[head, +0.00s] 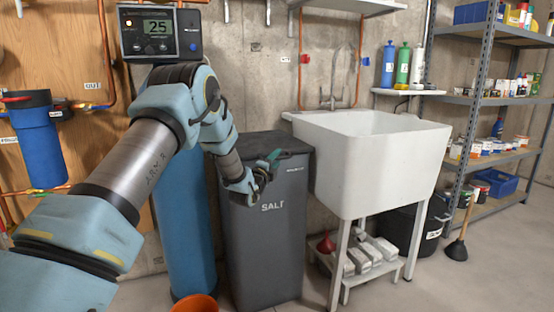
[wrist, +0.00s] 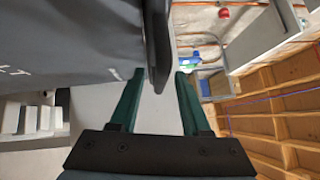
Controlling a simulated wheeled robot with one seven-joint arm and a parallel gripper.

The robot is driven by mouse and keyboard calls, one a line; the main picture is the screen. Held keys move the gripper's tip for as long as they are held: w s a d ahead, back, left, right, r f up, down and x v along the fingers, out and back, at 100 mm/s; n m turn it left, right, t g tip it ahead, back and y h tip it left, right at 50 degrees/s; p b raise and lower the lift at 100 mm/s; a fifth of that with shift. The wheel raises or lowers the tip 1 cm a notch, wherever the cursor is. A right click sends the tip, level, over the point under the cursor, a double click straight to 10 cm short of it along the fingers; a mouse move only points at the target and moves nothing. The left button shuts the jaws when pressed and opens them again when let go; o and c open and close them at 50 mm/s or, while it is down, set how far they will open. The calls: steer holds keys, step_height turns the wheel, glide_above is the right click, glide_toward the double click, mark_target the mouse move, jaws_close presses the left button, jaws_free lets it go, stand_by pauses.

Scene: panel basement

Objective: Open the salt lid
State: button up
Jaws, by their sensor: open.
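The salt bin (head: 265,240) is a tall dark grey container marked SALT, standing on the floor in the head view. Its flat lid (head: 262,139) lies shut on top. My gripper (head: 273,159) is at the front upper edge of the bin, partly covering the lid's rim. In the wrist view, my gripper (wrist: 160,74) has its two green fingers apart. The lid's edge (wrist: 158,35) shows between the fingertips, with the bin's side (wrist: 80,50) to the left. I cannot tell whether either finger touches the lid.
A white utility sink (head: 375,150) stands close to the bin's right. A blue tank (head: 185,235) stands to its left, with an orange bucket (head: 196,303) in front. Metal shelves (head: 490,100) are at the far right. The floor at front right is clear.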

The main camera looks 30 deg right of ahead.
steer(key=shift+w+d+r, duration=0.1)
steer(key=shift+w+d, duration=0.2)
steer(key=shift+d, duration=0.1)
jaws_close()
stand_by(1.3)
